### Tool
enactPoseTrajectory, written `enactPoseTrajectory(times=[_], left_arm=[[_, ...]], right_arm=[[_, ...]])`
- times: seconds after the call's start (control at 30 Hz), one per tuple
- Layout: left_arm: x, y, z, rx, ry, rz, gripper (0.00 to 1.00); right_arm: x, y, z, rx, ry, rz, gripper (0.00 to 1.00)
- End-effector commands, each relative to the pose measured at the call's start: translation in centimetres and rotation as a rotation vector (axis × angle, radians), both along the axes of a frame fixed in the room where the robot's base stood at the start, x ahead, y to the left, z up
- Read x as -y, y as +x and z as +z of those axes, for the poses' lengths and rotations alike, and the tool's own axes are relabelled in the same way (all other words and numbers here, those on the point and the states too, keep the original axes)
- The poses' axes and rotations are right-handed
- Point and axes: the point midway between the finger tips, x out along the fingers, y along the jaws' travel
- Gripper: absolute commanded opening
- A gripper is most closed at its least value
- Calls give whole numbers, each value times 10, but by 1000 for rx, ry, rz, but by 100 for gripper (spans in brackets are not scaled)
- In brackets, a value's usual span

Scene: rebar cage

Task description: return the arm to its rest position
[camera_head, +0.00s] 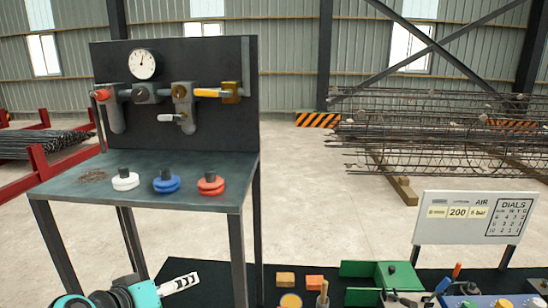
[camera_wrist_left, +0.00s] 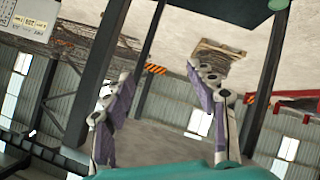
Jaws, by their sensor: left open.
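My left arm (camera_head: 118,296) shows at the bottom left of the head view, teal and white with dark joints. Its gripper (camera_head: 186,284) points right, in front of and below the steel table, and appears to hold nothing. In the left wrist view the gripper (camera_wrist_left: 160,72) has its two fingers spread well apart with nothing between them. That view is tilted, with the floor at the top. My right gripper is not seen.
A steel table (camera_head: 75,192) with a dark back panel (camera_head: 215,125) carries white (camera_head: 125,182), blue (camera_head: 166,184) and red (camera_head: 211,186) knobbed discs. A dark bench (camera_head: 200,268) with blocks and a sign (camera_head: 475,220) lies front right. Rebar cages (camera_head: 430,130) stand behind.

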Motion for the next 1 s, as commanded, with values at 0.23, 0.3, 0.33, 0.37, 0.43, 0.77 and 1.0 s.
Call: enactPoseTrajectory(times=[0.23, 0.3, 0.33, 0.37, 0.43, 0.77, 1.0], left_arm=[[42, -61, -205, -196, 210, -89, 57], [45, -77, -250, -235, 275, -99, 57], [45, -84, -267, -249, 302, -101, 57], [45, -89, -283, -261, 327, -105, 57], [43, -100, -313, -282, 381, -105, 57], [37, -118, -354, -309, 479, -98, 57], [37, -117, -353, -309, 479, -98, 57]], right_arm=[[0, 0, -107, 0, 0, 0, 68], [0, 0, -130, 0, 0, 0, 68], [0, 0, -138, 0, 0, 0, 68], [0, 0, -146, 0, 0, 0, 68], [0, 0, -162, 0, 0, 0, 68], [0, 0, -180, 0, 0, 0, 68], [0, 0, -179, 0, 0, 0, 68]])
